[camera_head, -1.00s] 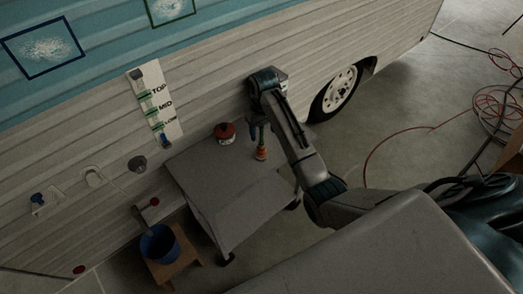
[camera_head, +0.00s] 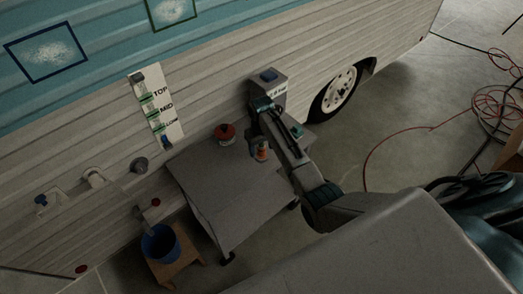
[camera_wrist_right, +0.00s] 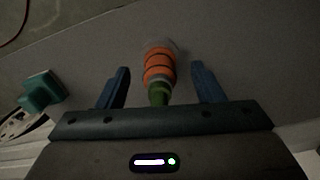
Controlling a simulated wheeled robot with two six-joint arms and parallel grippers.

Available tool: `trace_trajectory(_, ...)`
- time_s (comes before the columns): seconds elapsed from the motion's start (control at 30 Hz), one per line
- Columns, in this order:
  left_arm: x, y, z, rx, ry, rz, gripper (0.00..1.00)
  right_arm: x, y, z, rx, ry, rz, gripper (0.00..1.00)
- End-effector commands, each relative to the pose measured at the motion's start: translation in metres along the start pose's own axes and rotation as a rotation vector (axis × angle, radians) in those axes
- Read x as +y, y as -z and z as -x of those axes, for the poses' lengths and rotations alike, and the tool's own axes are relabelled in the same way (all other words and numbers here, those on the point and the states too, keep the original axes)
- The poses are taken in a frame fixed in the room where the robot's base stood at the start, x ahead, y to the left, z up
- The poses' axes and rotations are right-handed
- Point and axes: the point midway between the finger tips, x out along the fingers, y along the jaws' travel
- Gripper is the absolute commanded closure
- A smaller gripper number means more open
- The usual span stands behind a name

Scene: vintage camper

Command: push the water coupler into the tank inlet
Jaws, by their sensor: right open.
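The water coupler (camera_head: 262,153), an orange-banded piece with a green end, stands on the grey table (camera_head: 222,190) near its far right side. In the right wrist view the coupler (camera_wrist_right: 159,66) sits between the two blue fingers with a gap on each side. My right gripper (camera_wrist_right: 160,74) is open around it, not gripping; in the head view the gripper (camera_head: 260,146) is partly hidden by its own wrist. Round fittings on the camper wall, a grey one (camera_head: 139,165) and a white one (camera_head: 95,177), show at left; I cannot tell which is the tank inlet. My left gripper is out of view.
A small teal object (camera_wrist_right: 41,91) lies to the right of the coupler in the head view. A blue bucket (camera_head: 160,244) sits on a wooden stool (camera_head: 183,258). The table's front half is clear.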

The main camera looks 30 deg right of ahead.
Motion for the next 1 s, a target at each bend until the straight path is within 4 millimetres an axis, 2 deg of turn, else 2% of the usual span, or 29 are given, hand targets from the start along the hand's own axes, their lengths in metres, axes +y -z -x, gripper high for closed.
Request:
trace_trajectory(0.1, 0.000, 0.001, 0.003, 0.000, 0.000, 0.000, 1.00, 0.000, 0.000, -0.014, -0.001, 0.000, 0.000, 0.39)
trace_trajectory(0.2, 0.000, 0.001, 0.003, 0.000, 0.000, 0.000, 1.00, 0.000, 0.000, -0.020, 0.000, 0.000, 0.000, 0.39)
trace_trajectory(0.53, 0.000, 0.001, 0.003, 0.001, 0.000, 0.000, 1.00, 0.000, 0.000, -0.020, 0.001, 0.000, 0.000, 0.39)
trace_trajectory(0.77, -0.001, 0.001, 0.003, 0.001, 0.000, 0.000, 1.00, 0.000, 0.000, -0.020, 0.001, 0.000, 0.000, 0.84)
trace_trajectory(1.0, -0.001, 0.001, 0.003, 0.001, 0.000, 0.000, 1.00, 0.000, 0.000, -0.020, 0.001, 0.000, 0.000, 0.85)
